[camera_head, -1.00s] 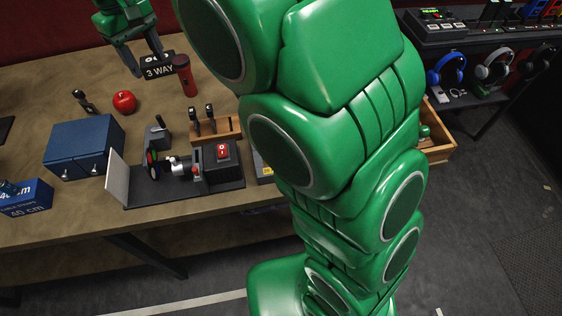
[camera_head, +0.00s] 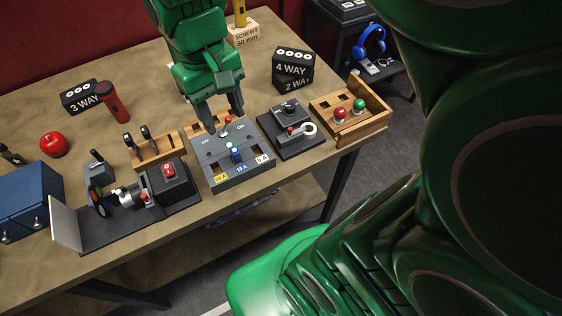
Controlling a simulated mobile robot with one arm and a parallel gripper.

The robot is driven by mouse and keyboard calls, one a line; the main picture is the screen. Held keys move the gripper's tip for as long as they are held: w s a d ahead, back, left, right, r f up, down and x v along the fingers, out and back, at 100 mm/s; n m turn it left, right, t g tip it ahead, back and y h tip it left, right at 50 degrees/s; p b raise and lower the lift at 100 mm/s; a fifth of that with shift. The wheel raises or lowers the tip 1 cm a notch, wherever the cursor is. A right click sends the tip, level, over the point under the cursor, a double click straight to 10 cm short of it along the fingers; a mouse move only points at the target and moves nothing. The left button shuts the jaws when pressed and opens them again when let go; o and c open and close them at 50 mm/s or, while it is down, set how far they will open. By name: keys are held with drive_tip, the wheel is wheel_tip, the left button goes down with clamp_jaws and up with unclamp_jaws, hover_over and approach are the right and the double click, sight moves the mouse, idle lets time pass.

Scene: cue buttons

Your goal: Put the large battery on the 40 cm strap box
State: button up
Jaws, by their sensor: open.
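My gripper (camera_head: 222,112) points down over the grey switch panel (camera_head: 211,180), its two fingers apart on either side of a small toggle lever (camera_head: 226,121). Whether the fingers touch the lever or panel cannot be told. Nothing shows held between them. The blue 40 cm strap box is outside the present view; it showed at the left in the earlier frame. I cannot make out a large battery in this view.
A black 3 WAY box (camera_head: 79,100), red flashlight (camera_head: 114,101) and red apple (camera_head: 53,144) lie left. A dark lever box (camera_head: 292,134), wooden tray (camera_head: 376,121) and 4 WAY box (camera_head: 293,61) stand right. Brown tabletop is bare behind the flashlight.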

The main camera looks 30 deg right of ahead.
drive_tip(key=s+d+f+m, duration=0.1)
drive_tip(key=s+d+f, duration=0.1)
drive_tip(key=s, duration=0.4)
drive_tip(key=s+d+f+m, duration=0.1)
drive_tip(key=s+d+f, duration=0.1)
drive_tip(key=s, duration=0.4)
drive_tip(key=shift+s+d+f, duration=0.15)
drive_tip(key=shift+d+f, duration=0.2)
drive_tip(key=shift+d, duration=0.2)
